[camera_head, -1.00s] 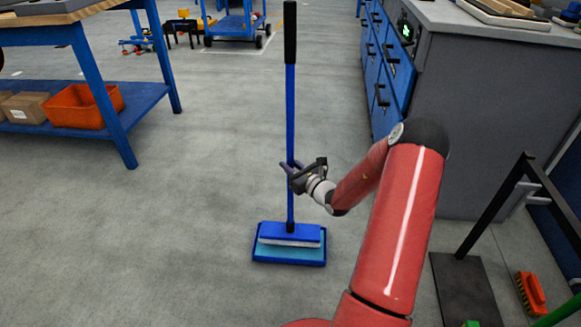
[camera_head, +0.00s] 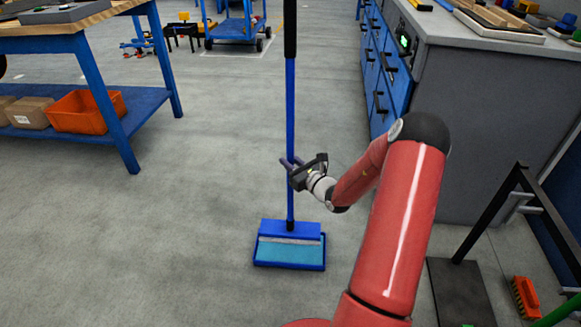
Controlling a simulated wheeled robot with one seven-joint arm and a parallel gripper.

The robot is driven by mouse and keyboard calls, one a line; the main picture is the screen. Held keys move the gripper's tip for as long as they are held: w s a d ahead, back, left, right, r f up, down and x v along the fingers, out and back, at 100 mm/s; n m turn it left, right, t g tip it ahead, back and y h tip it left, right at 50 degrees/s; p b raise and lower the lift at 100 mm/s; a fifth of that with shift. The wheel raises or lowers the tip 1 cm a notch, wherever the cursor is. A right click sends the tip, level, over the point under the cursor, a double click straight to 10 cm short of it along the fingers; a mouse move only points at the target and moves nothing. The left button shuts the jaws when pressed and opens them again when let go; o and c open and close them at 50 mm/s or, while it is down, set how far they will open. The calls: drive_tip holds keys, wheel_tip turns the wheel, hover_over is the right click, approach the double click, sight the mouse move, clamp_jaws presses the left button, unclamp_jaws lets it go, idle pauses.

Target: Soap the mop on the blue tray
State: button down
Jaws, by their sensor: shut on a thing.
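The mop (camera_head: 290,130) stands upright, with a blue pole, a black grip on top and a wide blue head with a pale strip along its lower edge. Its head is over the back part of the blue tray (camera_head: 290,268) on the floor. The tray's light blue inside shows in front of the head. I cannot tell how firmly the head rests on it. My gripper (camera_head: 292,170) is shut on the mop's pole, on its lower half. The top end of the grip is cut off by the picture's edge.
A blue workbench (camera_head: 155,100) with an orange bin (camera_head: 85,112) on its shelf stands at left. A grey counter (camera_head: 480,120) with blue drawers is at right. A dark stand (camera_head: 460,295) and an orange brush (camera_head: 526,298) are at lower right. The floor left of the tray is clear.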

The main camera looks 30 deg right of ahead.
idle(0.3)
wheel_tip(320, 180, down, 8)
drive_tip(key=b, duration=0.5)
drive_tip(key=shift+b, duration=0.35)
drive_tip(key=shift+f+b, duration=0.4)
drive_tip(key=shift+f, duration=0.05)
idle(1.1)
drive_tip(key=shift+r, duration=0.1)
idle(0.6)
drive_tip(key=shift+s+r+p, duration=0.1)
drive_tip(key=shift+r+p, duration=3.2)
drive_tip(key=shift+r, duration=1.15)
drive_tip(key=shift+f, duration=0.2)
wheel_tip(320, 180, down, 8)
drive_tip(key=b, duration=0.6)
drive_tip(key=shift+r, duration=0.2)
drive_tip(key=shift+f, duration=0.3)
